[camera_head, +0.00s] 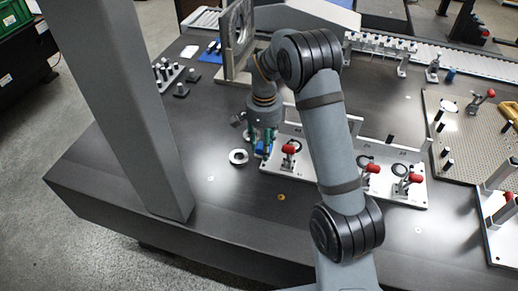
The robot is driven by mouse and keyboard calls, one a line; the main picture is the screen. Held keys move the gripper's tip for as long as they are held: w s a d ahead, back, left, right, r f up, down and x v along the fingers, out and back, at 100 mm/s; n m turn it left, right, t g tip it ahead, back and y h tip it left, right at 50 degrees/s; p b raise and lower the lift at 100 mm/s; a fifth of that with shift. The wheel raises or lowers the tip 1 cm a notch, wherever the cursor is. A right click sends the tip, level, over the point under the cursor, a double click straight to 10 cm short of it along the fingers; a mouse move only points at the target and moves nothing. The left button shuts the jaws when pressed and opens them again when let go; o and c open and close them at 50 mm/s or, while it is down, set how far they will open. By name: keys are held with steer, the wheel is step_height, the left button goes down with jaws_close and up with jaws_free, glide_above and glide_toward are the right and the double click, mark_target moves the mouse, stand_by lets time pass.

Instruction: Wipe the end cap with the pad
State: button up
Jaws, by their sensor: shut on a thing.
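My gripper (263,143) points down near the left end of the clamp fixture (333,190). It is shut on a small blue thing, which looks like the pad (260,150); the fingers hide part of it. A round metal ring-shaped part (238,157), possibly the end cap, lies on the dark table just left of the gripper. The pad and this part look apart. Round parts also sit by the red-handled clamps on the fixture, so I cannot tell for sure which one is the end cap.
A large grey upright column (130,100) stands at the left. A perforated plate (470,130) with posts and a red-handled clamp is at the right. A block with dark pegs (168,72) is at the back left. The table's front left is mostly clear.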

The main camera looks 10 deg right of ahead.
steer(key=o, duration=0.6)
steer(key=c, duration=0.4)
steer(key=shift+c, duration=0.4)
